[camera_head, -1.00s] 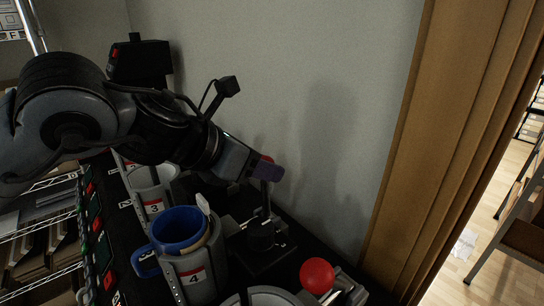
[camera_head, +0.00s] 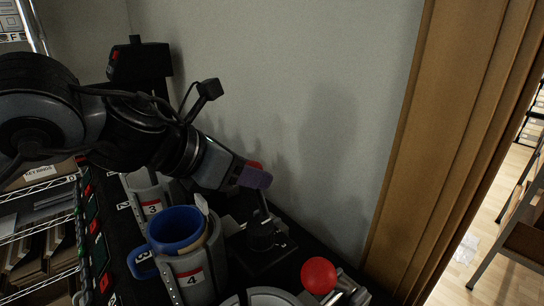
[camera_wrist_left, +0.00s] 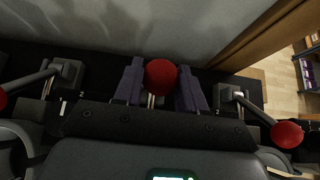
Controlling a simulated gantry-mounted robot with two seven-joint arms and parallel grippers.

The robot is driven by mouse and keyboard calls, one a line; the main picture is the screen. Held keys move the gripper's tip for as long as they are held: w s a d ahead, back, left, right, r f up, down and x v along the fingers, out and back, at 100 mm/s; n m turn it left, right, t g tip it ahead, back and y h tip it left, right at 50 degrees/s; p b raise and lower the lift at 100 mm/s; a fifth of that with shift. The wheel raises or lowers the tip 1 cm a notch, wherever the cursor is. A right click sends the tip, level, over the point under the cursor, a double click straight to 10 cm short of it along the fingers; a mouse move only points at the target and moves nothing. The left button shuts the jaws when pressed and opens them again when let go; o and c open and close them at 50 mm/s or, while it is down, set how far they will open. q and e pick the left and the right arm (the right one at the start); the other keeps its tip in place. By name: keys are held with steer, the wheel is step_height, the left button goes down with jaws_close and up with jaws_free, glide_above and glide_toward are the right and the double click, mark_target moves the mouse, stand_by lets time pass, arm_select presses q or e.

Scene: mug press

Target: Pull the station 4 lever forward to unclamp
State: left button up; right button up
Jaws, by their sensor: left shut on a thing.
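The station 4 lever has a red ball knob, which shows in the left wrist view (camera_wrist_left: 161,77) between the two purple fingers. In the head view my left gripper (camera_head: 256,177) is shut on this knob, and the fingers hide most of it. The lever's rod (camera_head: 264,203) runs down to a black base (camera_head: 262,237) behind the station 4 press. The grey station 4 holder (camera_head: 194,277) holds a blue mug (camera_head: 179,228), its handle to the left. My right gripper is not in view.
Another lever with a red knob (camera_head: 319,275) stands at the lower right, beside the neighbouring station. The station 3 holder (camera_head: 150,195) is to the left. A wall rises behind, and a wooden door frame (camera_head: 420,130) is at the right.

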arm_select(q)
steer(key=shift+s+a+f, duration=0.15)
steer(key=shift+a, duration=0.05)
stand_by(0.3)
steer(key=shift+s+a+f+b, duration=0.3)
steer(key=shift+s+a+b, duration=0.25)
steer(key=shift+a+b, duration=0.2)
steer(key=o, duration=0.7)
steer(key=shift+r, duration=0.1)
